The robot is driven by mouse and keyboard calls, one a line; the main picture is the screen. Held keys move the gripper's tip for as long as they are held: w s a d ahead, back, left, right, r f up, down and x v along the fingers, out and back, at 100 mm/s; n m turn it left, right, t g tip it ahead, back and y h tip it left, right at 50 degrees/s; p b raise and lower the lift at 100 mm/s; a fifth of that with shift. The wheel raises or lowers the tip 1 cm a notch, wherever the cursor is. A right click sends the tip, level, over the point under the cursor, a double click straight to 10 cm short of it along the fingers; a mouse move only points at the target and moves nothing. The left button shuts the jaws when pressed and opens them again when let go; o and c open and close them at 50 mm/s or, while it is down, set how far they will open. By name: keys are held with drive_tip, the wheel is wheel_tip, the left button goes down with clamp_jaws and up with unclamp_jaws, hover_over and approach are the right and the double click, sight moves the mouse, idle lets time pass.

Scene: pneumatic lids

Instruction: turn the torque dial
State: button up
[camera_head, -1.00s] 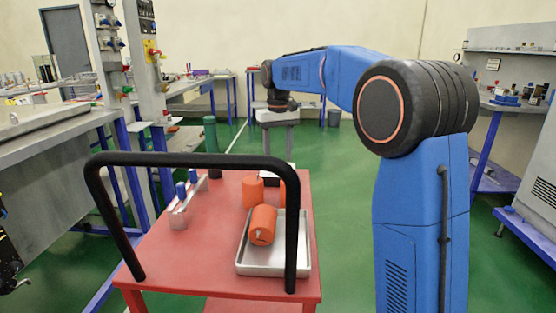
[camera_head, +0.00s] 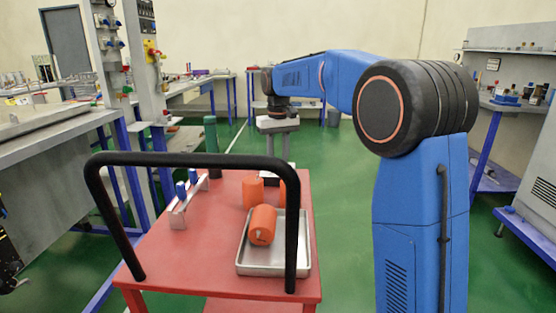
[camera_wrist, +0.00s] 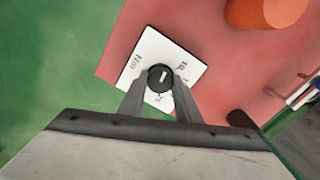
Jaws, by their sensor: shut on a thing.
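The torque dial (camera_wrist: 160,78) is a round black knob with a white pointer line, set on a white square plate (camera_wrist: 150,50) with printed marks. The plate lies near a corner of the red cart top (camera_wrist: 118,58). In the wrist view my gripper (camera_wrist: 160,82) has its two grey fingers on either side of the knob, shut on it. In the head view my gripper (camera_head: 278,150) points down at the far end of the cart; I cannot make out the dial there.
An orange cylinder (camera_head: 263,224) lies in a metal tray (camera_head: 244,268) on the cart. Another orange cylinder (camera_head: 252,191) stands behind it. A grey block with blue-topped posts (camera_head: 178,214) is at left. A black handle (camera_head: 190,159) arches over the cart's near side.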

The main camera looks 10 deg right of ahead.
drive_tip(key=m, duration=0.3)
drive_tip(key=shift+m, duration=2.3)
drive_tip(key=o, duration=1.1)
drive_tip(key=shift+c, duration=0.2)
drive_tip(key=shift+r, duration=0.15)
wheel_tip(320, 180, up, 17)
